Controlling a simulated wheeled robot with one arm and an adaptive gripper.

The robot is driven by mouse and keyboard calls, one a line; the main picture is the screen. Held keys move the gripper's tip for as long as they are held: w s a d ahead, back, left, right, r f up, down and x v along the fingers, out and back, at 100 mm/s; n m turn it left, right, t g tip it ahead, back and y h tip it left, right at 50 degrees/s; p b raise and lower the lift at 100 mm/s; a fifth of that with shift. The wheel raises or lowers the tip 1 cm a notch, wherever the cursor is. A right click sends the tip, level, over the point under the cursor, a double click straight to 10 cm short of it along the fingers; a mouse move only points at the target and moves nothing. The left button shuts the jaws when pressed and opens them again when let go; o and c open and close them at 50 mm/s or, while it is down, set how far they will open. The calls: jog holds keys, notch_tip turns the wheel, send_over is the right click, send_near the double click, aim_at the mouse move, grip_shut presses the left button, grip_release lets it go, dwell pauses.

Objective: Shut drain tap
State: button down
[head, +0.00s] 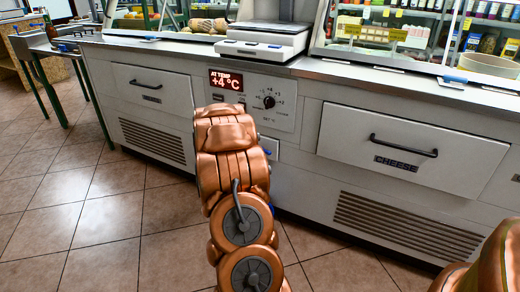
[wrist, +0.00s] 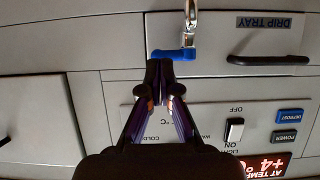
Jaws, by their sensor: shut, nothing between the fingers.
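The drain tap shows in the wrist view as a metal body (wrist: 190,17) with a blue lever (wrist: 175,54) at its end. The lever lies sideways in the picture, across the line of the metal body, and points left. My gripper (wrist: 160,66) is shut and empty, its fingertips right at the lever's left end. I cannot tell whether they touch it. In the head view my arm covers the gripper and most of the area around the tap.
A drawer labelled drip tray, with a black handle (wrist: 267,59), is beside the tap. In the head view, the cheese drawer (head: 407,150) is at right; tiled floor (head: 100,215) is clear at left.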

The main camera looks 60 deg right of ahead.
jog(key=shift+a+f+p+v, duration=0.1)
jog(key=shift+f+p+v, duration=0.15)
jog(key=shift+v, duration=0.7)
jog(key=shift+a+f+p+v, duration=0.15)
jog(key=shift+p+v, duration=0.15)
jog(key=shift+v, duration=0.65)
jog(key=shift+a+f+p+v, duration=0.1)
jog(key=shift+f+p+v, duration=0.15)
jog(key=shift+v, duration=0.7)
